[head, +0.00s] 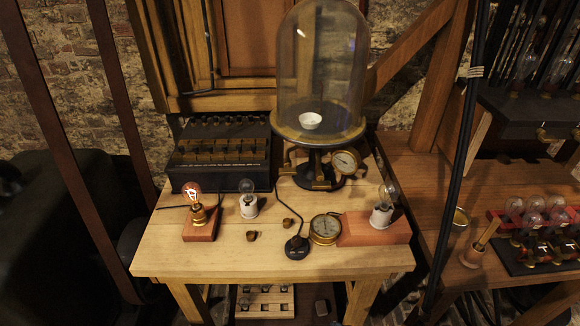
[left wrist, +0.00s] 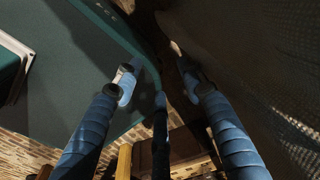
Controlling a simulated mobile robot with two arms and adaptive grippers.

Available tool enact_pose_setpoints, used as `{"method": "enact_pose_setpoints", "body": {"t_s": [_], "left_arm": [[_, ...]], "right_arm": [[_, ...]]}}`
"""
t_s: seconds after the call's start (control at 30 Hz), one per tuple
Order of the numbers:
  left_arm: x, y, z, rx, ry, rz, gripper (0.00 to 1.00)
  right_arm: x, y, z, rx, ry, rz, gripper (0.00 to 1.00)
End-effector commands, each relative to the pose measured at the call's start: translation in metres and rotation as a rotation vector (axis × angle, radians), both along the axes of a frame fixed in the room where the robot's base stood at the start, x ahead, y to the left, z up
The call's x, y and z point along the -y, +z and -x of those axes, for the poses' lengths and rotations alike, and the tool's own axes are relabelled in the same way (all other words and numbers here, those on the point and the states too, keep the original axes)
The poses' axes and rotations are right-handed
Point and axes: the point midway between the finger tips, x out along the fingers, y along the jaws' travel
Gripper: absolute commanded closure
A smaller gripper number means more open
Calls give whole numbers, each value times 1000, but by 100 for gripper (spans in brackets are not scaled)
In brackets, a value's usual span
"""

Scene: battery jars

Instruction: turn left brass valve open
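A glass bell jar (head: 322,75) with a small white bowl (head: 310,121) inside stands on a dark round pedestal at the back of the wooden table, in the head view. Brass fittings show under its plate; the one on the left (head: 287,168) looks like the left brass valve, but it is too small to tell how its handle is turned. A brass gauge (head: 344,162) sits on the right of the pedestal. My left gripper (left wrist: 155,75) shows in the left wrist view, its two blue fingers apart and nothing between them, away from the valve. My right gripper is in no view.
The wooden table (head: 190,255) also bears a black battery box (head: 221,152), a lit bulb on a block (head: 200,226), two more bulbs, a lying gauge (head: 325,229) and a black puck (head: 296,247). Its front left is clear. A dark post (head: 460,160) stands at right.

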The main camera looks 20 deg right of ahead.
Motion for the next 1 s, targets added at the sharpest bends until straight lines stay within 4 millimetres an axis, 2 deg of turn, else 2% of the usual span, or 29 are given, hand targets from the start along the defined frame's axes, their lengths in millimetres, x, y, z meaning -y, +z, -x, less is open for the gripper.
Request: {"method": "enact_pose_setpoints", "body": {"t_s": [0.03,0.1,0.3,0.5,0.53,0.6,0.8,1.0], "left_arm": [[1,8,0,0,1,1,60],[1,11,3,-3,1,1,60],[11,19,18,-24,5,12,60],[15,27,22,-30,3,16,60],[15,28,22,-30,3,16,60],[15,26,21,-28,3,16,60],[9,27,17,-24,1,9,60],[8,29,11,-15,1,9,60]], "right_arm": [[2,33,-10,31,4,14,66],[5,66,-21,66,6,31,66],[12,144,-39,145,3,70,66],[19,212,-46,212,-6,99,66],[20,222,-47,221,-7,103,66],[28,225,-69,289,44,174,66],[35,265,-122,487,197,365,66],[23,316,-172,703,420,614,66]]}}
